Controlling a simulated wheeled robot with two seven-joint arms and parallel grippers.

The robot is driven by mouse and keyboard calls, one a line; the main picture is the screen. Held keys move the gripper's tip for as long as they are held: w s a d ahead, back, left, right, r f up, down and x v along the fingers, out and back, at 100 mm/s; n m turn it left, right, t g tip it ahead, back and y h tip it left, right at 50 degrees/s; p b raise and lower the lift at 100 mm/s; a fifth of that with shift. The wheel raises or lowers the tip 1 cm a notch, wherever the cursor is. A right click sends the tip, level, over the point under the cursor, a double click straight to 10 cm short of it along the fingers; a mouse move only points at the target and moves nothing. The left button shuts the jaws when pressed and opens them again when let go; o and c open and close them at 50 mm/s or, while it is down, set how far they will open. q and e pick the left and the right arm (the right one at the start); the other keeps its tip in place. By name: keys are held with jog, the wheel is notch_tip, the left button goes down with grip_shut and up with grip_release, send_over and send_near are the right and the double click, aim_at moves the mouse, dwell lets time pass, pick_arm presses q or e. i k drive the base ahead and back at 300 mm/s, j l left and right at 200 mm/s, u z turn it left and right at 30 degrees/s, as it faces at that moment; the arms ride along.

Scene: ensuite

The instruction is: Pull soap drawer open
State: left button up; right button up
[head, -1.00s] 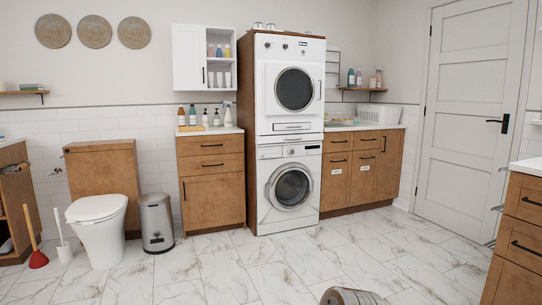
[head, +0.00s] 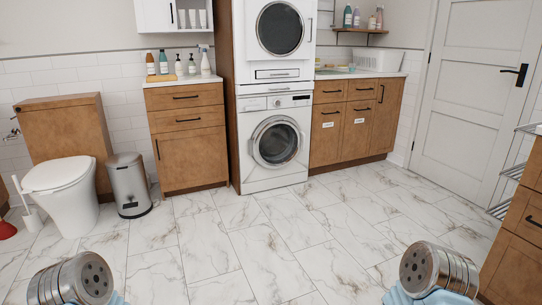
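The lower washing machine (head: 300,130) is white with a round dark door and stands in a wooden tower. The soap drawer (head: 252,104) appears as a small panel at the left of its top control strip. It looks flush with the front, so shut, though it is small at this distance. Neither gripper shows in the head view. Only rounded metal parts of my two arms show at the bottom left and bottom right, well short of the machine and apart from it.
A dryer (head: 283,32) sits above the washer. Wooden cabinets (head: 190,157) and (head: 352,125) flank the tower. A toilet (head: 62,190) and steel bin (head: 128,184) stand left; a wooden drawer unit (head: 518,235) is right. The marble floor (head: 250,235) ahead is clear.

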aim_at(256, 103)
jog(key=i+l+z, duration=0.3)
jog(key=i, duration=0.5)
jog(key=i+z, duration=0.3)
jog(key=i, duration=0.45)
